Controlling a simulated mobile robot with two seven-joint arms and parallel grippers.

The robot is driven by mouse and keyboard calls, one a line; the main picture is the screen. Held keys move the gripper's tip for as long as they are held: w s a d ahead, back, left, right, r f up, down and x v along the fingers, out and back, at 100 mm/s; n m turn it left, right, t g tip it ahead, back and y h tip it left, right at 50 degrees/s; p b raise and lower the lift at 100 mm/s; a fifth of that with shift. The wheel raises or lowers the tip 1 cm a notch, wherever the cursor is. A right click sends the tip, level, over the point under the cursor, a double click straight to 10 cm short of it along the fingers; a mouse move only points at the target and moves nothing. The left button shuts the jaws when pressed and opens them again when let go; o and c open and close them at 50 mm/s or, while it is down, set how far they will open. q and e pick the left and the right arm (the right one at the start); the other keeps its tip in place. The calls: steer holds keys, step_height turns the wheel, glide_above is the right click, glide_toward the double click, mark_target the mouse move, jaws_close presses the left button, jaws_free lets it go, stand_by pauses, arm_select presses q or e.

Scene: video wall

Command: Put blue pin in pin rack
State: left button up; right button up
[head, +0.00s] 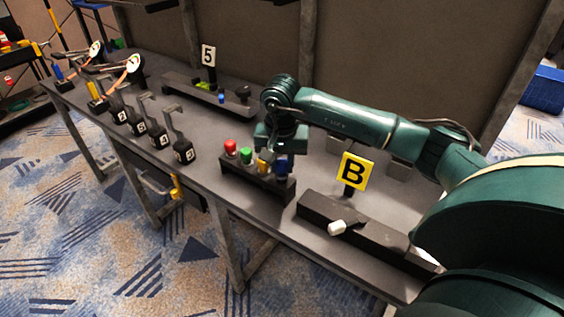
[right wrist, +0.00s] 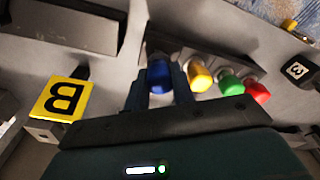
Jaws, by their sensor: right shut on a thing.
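The blue pin (head: 281,167) is at the right end of the dark pin rack (head: 240,178) in the head view. In the right wrist view the blue pin (right wrist: 159,74) is between the two fingers of my right gripper (right wrist: 160,88), which is shut on it. Yellow (head: 263,166), green (head: 246,155) and red (head: 230,147) pins stand in a row in the rack to its left. The blue pin's lower end is hidden, so I cannot tell how deep it sits. My left gripper is not in view.
A yellow B sign (head: 354,172) stands behind a dark block with a white knob (head: 337,228), right of the rack. Numbered black hook stands (head: 184,150) line the table to the left. A 5 sign (head: 208,56) stands farther back. Bare tabletop (head: 205,182) lies left of the rack.

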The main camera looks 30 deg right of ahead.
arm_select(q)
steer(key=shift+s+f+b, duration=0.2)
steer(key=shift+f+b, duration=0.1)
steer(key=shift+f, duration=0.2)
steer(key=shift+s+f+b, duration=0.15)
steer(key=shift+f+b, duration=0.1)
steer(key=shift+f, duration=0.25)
arm_select(e)
steer(key=shift+f, duration=0.7)
steer(key=o, duration=1.6)
steer(key=shift+c, duration=0.2)
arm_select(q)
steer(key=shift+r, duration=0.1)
arm_select(e)
steer(key=shift+r+p, duration=2.3)
steer(key=shift+r, duration=1.25)
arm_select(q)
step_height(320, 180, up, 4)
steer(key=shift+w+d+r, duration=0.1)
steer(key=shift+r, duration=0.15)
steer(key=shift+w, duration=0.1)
